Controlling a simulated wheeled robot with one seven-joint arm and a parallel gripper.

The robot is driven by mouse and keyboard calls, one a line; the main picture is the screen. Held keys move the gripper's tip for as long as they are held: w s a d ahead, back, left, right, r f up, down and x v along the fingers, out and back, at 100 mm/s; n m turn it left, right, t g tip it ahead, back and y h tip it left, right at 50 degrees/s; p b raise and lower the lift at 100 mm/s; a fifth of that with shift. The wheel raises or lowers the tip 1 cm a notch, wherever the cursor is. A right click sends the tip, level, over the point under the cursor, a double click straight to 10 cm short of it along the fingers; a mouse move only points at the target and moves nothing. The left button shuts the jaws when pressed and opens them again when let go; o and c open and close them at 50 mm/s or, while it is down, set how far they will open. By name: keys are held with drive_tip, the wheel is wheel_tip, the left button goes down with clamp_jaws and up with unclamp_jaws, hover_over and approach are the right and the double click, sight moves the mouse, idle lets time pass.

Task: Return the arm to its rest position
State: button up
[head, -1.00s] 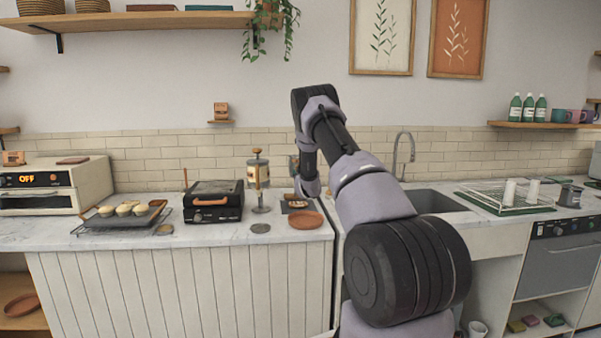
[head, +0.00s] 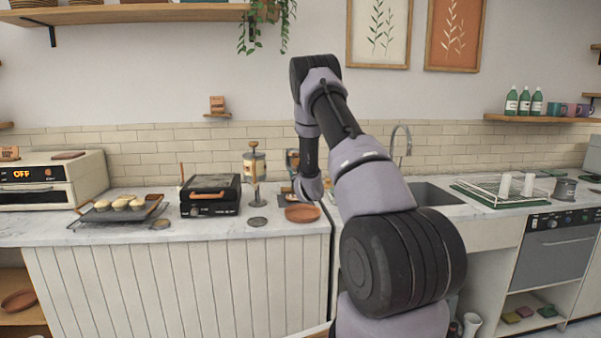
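My arm rises from the lower right in the head view, bends at a high elbow, and its forearm hangs down toward the counter (head: 180,235). The end of the arm is near the terracotta plate (head: 302,213), at the right end of the counter. My gripper's fingers are hidden behind the wrist, so I cannot see whether they are open or shut or hold anything.
A French press (head: 256,172) stands left of my wrist, with a black grill (head: 210,195) further left. A tray of buns (head: 118,209) and an oven (head: 45,183) are at far left. A sink (head: 432,194) and dish rack (head: 500,190) lie right. The wall shelf (head: 140,13) is high left.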

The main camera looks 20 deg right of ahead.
drive_tip(key=shift+s+a, duration=0.15)
drive_tip(key=shift+s, duration=0.45)
drive_tip(key=s+a+r+m+g, duration=0.1)
drive_tip(key=s+a+r+m, duration=0.1)
drive_tip(key=r, duration=0.4)
drive_tip(key=s+a+r+m+g, duration=0.1)
drive_tip(key=s+a+r, duration=0.15)
drive_tip(key=r, duration=0.45)
drive_tip(key=s+a+r+m+g+y, duration=0.1)
drive_tip(key=s+a+r+g, duration=0.1)
drive_tip(key=s+a+r, duration=0.3)
drive_tip(key=s+a+r+m+g+y, duration=0.1)
drive_tip(key=s+r+y, duration=0.15)
drive_tip(key=s, duration=0.35)
drive_tip(key=s+a+g+y, duration=0.1)
drive_tip(key=s+a, duration=0.3)
drive_tip(key=s, duration=0.7)
drive_tip(key=s+a+r+g+y, duration=0.1)
drive_tip(key=s+a, duration=0.3)
drive_tip(key=s, duration=0.7)
drive_tip(key=s+a+r+g+y, duration=0.1)
drive_tip(key=s+a+g, duration=0.2)
drive_tip(key=s, duration=0.9)
drive_tip(key=shift+a, duration=0.6)
